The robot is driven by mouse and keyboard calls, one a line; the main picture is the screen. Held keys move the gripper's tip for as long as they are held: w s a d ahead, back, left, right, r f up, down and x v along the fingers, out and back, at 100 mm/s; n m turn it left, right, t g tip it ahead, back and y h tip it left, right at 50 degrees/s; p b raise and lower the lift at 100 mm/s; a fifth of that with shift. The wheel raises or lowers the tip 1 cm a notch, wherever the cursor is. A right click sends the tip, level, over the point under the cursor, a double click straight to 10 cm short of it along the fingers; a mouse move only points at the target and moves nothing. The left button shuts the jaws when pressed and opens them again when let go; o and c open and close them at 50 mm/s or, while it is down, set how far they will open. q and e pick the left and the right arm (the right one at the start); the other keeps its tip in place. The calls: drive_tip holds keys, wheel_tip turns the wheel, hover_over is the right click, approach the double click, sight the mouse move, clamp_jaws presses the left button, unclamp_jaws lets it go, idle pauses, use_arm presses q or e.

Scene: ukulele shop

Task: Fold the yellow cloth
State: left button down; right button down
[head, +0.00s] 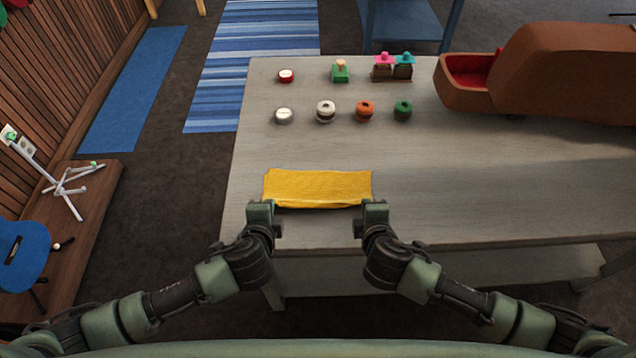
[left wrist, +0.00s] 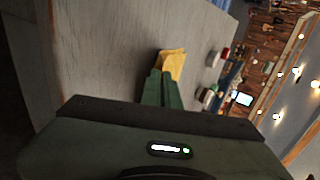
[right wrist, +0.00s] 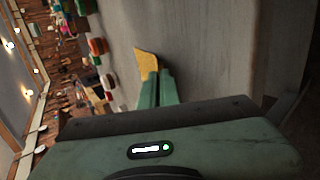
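The yellow cloth (head: 318,187) lies as a wide, layered rectangle near the table's front edge in the head view. Its near edge looks slightly raised between my grippers. My left gripper (head: 264,208) is at its near left corner, and my right gripper (head: 374,208) is at its near right corner. In the left wrist view the fingers are close together with the cloth (left wrist: 172,64) at their tips. In the right wrist view the fingers are also close together, with the cloth (right wrist: 147,64) at their tips. Both look shut on it, though the contact itself is partly hidden.
The grey table (head: 480,200) is clear to the right of the cloth. Two rows of small items, including an orange one (head: 365,111) and a green one (head: 403,111), stand behind it. A brown case (head: 560,75) with red lining occupies the back right.

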use_arm(q)
drive_tip(key=c, duration=1.3)
unclamp_jaws()
use_arm(e)
drive_tip(key=c, duration=1.3)
unclamp_jaws()
use_arm(q)
drive_tip(key=s+r, duration=0.2)
drive_tip(key=r, duration=0.1)
drive_tip(key=s+r, duration=0.2)
drive_tip(key=r, duration=0.1)
drive_tip(key=s+r, duration=0.2)
drive_tip(key=r, duration=0.1)
use_arm(e)
drive_tip(key=s+r, duration=0.2)
drive_tip(key=r, duration=0.1)
drive_tip(key=s+r, duration=0.2)
drive_tip(key=r, duration=0.1)
drive_tip(key=s+r, duration=0.2)
drive_tip(key=r, duration=0.1)
